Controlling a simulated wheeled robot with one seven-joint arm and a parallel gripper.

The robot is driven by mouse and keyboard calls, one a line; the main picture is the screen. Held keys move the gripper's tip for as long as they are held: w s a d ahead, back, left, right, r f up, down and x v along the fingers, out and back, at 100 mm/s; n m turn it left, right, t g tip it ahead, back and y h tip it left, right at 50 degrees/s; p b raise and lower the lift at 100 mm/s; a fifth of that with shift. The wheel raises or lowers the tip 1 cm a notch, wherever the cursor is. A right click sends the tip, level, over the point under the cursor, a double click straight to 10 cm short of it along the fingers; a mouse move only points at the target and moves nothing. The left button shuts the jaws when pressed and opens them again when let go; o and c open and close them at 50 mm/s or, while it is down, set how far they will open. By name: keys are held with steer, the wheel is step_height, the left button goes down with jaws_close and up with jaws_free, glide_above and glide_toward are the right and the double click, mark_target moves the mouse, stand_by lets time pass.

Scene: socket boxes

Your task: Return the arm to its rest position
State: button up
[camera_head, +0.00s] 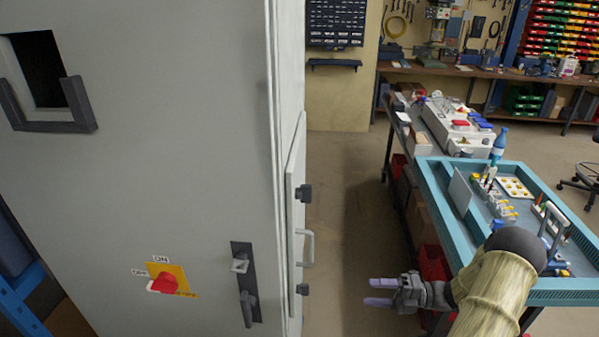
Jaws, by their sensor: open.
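My gripper (381,292) is in the lower middle right of the head view, at the end of my arm (495,295), which enters from the lower right in a tan sleeve. Its two purple-tipped fingers point left and stand apart with nothing between them. The gripper is in the gap between the grey cabinet (190,130) and the blue tray cart (437,200). It touches neither the cabinet nor its handle as far as I can see. The forearm hides part of the cart's near edge.
The cabinet fills the left, with a red rotary switch (164,283), a black latch (246,285) and a side door handle (306,247). The cart holds small parts and a blue bottle (498,145). A workbench (470,72) stands behind. Bare floor (345,190) lies between cabinet and cart.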

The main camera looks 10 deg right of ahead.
steer(key=s+a+r+m+g+h, duration=0.1)
steer(key=s+a+r+m+h, duration=0.2)
steer(key=m, duration=0.7)
steer(key=s+a+r+m+g+h, duration=0.1)
steer(key=s+a+r+m+h, duration=0.2)
steer(key=a+r+m+h, duration=0.2)
steer(key=s+a+r+m+g+h, duration=0.1)
steer(key=s+a+r+m+h, duration=0.2)
steer(key=m, duration=1.4)
steer(key=a+r+h, duration=0.2)
steer(key=a+h, duration=0.3)
steer(key=h, duration=0.1)
steer(key=shift+s+a, duration=0.25)
steer(key=shift+a, duration=0.05)
